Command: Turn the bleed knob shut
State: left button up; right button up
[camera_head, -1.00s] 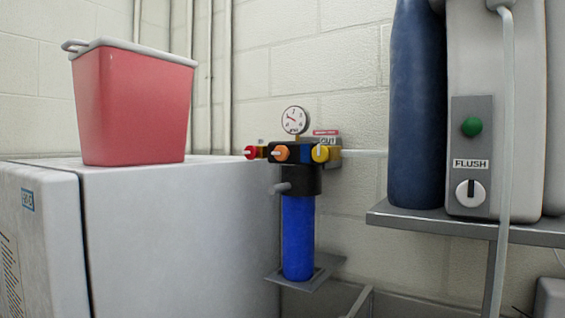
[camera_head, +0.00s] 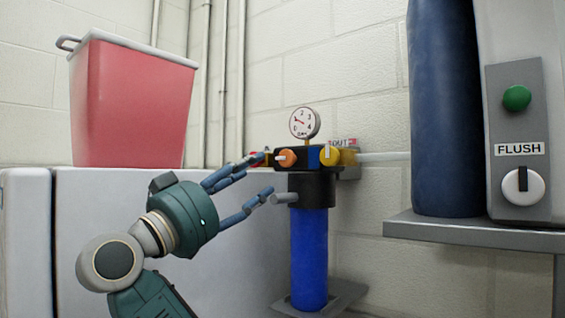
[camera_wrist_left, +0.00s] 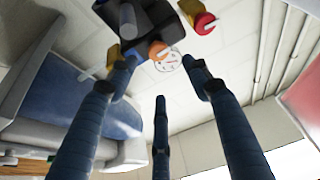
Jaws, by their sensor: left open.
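A dark manifold (camera_head: 302,155) sits on top of a blue filter housing (camera_head: 309,258) by the wall. It carries an orange knob (camera_head: 287,158), a yellow knob (camera_head: 328,155) and a red knob (camera_head: 254,158). No readable label shows which is the bleed knob. A grey stub (camera_head: 285,198) sticks out below the orange knob. My left gripper (camera_head: 262,179) is open and empty just left of the manifold; its upper finger partly hides the red knob. In the left wrist view, the orange knob (camera_wrist_left: 157,50) and red knob (camera_wrist_left: 204,22) lie beyond the spread fingers (camera_wrist_left: 160,92). My right gripper is not in view.
A pressure gauge (camera_head: 304,122) stands above the manifold. A red bin (camera_head: 132,110) is on the white cabinet (camera_head: 90,205) at left. A blue cylinder (camera_head: 445,110) and a flush panel (camera_head: 517,90) stand on a grey shelf (camera_head: 470,232) at right.

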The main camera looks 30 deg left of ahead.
aim_at(285, 157)
pick_arm(q)
jog(key=p+x, duration=0.4)
jog(key=x, duration=0.5)
jog(key=shift+w, duration=0.4)
jog(key=c, duration=1.1)
